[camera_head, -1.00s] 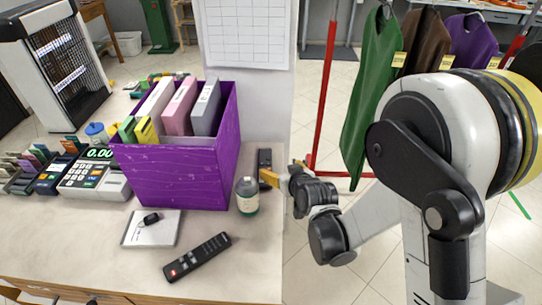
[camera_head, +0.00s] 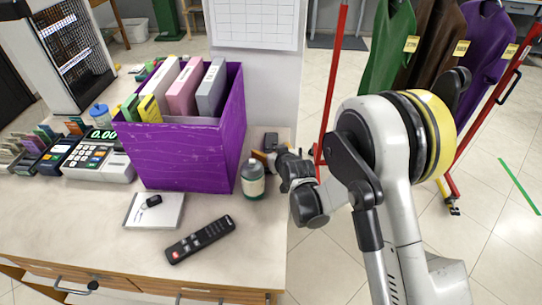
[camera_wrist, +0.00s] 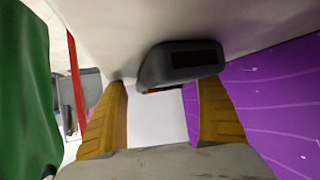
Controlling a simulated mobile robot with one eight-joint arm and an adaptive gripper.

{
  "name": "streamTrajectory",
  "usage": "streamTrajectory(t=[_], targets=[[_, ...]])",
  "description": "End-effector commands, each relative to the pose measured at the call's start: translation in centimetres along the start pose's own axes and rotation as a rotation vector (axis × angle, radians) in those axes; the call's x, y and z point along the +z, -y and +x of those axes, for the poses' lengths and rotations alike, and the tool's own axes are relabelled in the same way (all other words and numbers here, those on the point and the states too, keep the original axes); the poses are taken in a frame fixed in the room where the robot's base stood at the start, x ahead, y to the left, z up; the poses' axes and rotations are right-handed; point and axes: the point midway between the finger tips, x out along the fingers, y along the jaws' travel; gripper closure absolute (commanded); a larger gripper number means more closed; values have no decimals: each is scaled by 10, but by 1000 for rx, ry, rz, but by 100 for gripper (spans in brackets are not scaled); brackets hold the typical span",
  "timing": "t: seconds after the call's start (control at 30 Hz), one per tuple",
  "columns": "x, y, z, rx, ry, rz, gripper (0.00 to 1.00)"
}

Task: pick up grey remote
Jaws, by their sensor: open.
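A dark grey remote (camera_wrist: 180,63) with a black window at its end lies just beyond my fingertips in the wrist view, slightly right of the middle. In the head view a small dark part of it (camera_head: 270,140) shows on the counter, right of the purple box. My gripper (camera_wrist: 162,84) is open, its two yellow-brown fingers apart and nothing clasped between them. In the head view the gripper is mostly hidden behind the bottle and my wrist. Another remote, black with a red button (camera_head: 200,240), lies near the counter's front.
The purple box (camera_head: 190,160) with folders stands close to my gripper. A bottle (camera_head: 252,180) stands beside it. A notepad (camera_head: 170,215), a card terminal and a calculator (camera_head: 98,160) are on the counter (camera_head: 80,225). A red rack with garments (camera_head: 388,45) stands at right.

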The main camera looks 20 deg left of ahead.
Motion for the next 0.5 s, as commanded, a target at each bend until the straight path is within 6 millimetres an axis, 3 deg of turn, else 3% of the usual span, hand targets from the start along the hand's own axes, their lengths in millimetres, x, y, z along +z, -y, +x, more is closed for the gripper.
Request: streamTrajectory(t=[0.23, 0.47, 0.5], targets=[[-1, 0, 2, 0, 0, 0, 17], [-1, 0, 2, 0, 0, 0, 87], [-1, 0, 2, 0, 0, 0, 89]])
